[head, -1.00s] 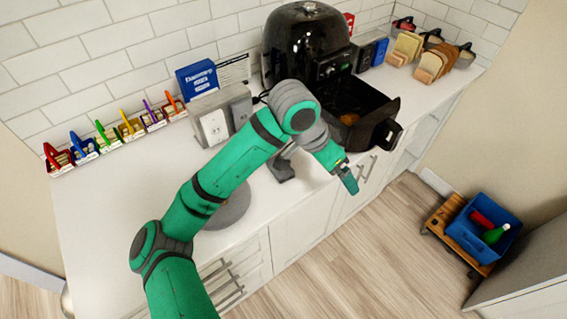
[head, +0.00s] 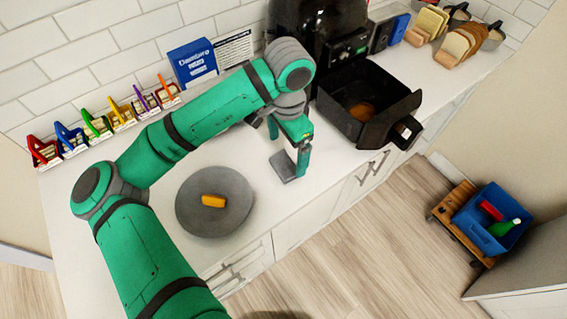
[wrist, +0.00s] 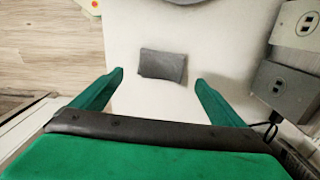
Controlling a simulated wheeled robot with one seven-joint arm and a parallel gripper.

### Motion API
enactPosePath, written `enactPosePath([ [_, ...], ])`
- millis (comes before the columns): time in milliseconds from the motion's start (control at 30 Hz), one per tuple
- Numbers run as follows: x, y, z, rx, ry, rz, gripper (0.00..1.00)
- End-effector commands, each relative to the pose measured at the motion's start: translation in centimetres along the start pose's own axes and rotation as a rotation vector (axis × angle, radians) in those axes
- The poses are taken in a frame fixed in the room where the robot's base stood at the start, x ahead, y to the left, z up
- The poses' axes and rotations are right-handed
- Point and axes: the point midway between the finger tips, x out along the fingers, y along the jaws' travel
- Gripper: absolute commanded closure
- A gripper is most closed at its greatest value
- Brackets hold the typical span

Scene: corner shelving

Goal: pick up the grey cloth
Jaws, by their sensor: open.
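The grey cloth (head: 286,167) lies flat and small on the white counter, to the right of the round grey plate. It also shows in the wrist view (wrist: 163,65), a little beyond my fingertips and between their lines. My gripper (head: 290,150) is above the counter at the cloth, with one finger overlapping the cloth in the head view. In the wrist view my gripper (wrist: 159,78) has its two green fingers wide apart with nothing between them. Its exact height above the cloth is hard to tell.
The grey plate (head: 232,226) with a yellow-orange item (head: 213,201) lies left of the cloth. The black air fryer's open drawer (head: 345,112) stands to the right. Grey socket boxes (wrist: 283,85) are right in the wrist view. The counter's front edge is near.

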Motion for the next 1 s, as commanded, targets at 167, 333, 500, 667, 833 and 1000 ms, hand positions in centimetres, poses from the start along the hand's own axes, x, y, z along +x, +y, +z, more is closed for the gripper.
enactPosePath([
  [167,1.0,0.0,0.2,-0.001,0.000,0.000,0.07],
  [333,3.3,-0.2,1.1,-0.008,-0.001,0.000,0.07],
  [500,5.2,-0.2,1.1,-0.007,0.002,0.000,0.07],
  [667,5.7,-0.2,1.0,-0.006,0.001,-0.001,0.07],
  [833,5.6,-0.2,1.0,-0.006,0.002,-0.001,0.14],
  [1000,5.6,-0.2,0.9,-0.005,0.002,-0.001,0.50],
])
